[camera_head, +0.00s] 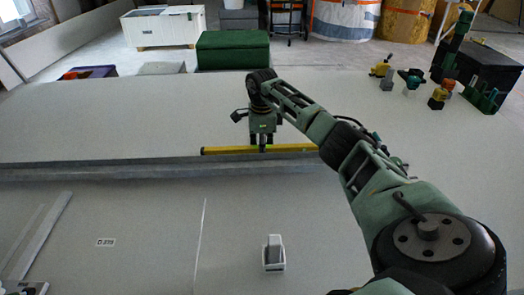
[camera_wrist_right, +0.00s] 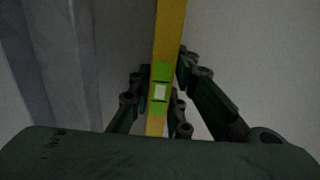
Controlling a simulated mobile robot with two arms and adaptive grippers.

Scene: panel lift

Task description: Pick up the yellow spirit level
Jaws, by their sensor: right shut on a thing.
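The yellow spirit level (camera_head: 222,151) lies lengthwise from left to right just behind a long grey metal profile in the head view. My right gripper (camera_head: 263,146) is above its middle. In the right wrist view the level (camera_wrist_right: 170,35) runs between the fingers, with its green vial section at the fingertips. My right gripper (camera_wrist_right: 158,92) is shut on it there. Whether the level is clear of the surface cannot be told. My left gripper is not in view.
The grey profile (camera_head: 100,170) crosses the pale panel surface close in front of the level. A small white holder (camera_head: 274,257) stands nearer. Tools and a dark box (camera_head: 478,68) are at the far right. A green box (camera_head: 232,50) stands beyond the far edge.

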